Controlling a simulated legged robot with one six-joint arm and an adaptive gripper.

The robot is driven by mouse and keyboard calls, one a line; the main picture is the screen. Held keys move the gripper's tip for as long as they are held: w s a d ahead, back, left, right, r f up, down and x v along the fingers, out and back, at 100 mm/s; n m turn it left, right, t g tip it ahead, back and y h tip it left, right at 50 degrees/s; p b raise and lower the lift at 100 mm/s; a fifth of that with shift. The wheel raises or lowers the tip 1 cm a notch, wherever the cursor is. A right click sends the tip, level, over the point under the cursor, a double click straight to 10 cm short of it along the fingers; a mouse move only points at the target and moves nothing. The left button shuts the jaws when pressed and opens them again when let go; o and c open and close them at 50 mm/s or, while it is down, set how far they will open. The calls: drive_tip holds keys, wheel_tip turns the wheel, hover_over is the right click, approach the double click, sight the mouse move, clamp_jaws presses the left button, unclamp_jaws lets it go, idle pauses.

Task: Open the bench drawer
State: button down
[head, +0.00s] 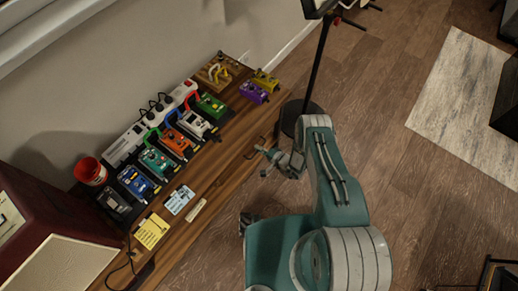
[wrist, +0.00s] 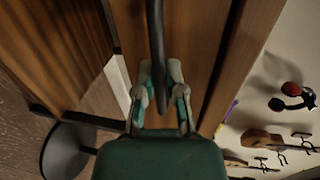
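The wooden bench (head: 213,172) runs diagonally along the wall in the head view. My gripper (head: 264,161) is beside its front edge, at the far part of the bench. In the wrist view, a wooden drawer front (wrist: 198,35) fills the upper middle. A dark bar handle (wrist: 156,35) runs down from the top of that view. My gripper (wrist: 162,88) has its two fingers apart, one on each side of the handle's lower end. I cannot tell whether either finger touches it. The head view does not show clearly whether the drawer stands out from the bench.
Several effect pedals (head: 172,141), a power strip (head: 152,125), a red cup (head: 90,171) and a yellow note (head: 152,231) are on the bench. A dark stand (head: 318,65) rises from a round base behind my arm.

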drive_tip(key=shift+s+f, duration=0.1)
drive_tip(key=shift+s+d, duration=0.4)
drive_tip(key=shift+d, duration=0.1)
drive_tip(key=f+v, duration=0.2)
drive_tip(key=v, duration=1)
drive_tip(key=d+f+v, duration=0.1)
drive_tip(key=f+v, duration=0.2)
drive_tip(key=v, duration=0.9)
drive_tip(key=shift+s, duration=0.4)
drive_tip(key=shift+f, duration=0.1)
drive_tip(key=c, duration=0.9)
unclamp_jaws()
drive_tip(key=shift+o, duration=0.9)
drive_tip(key=shift+d, duration=0.1)
drive_tip(key=shift+d, duration=0.1)
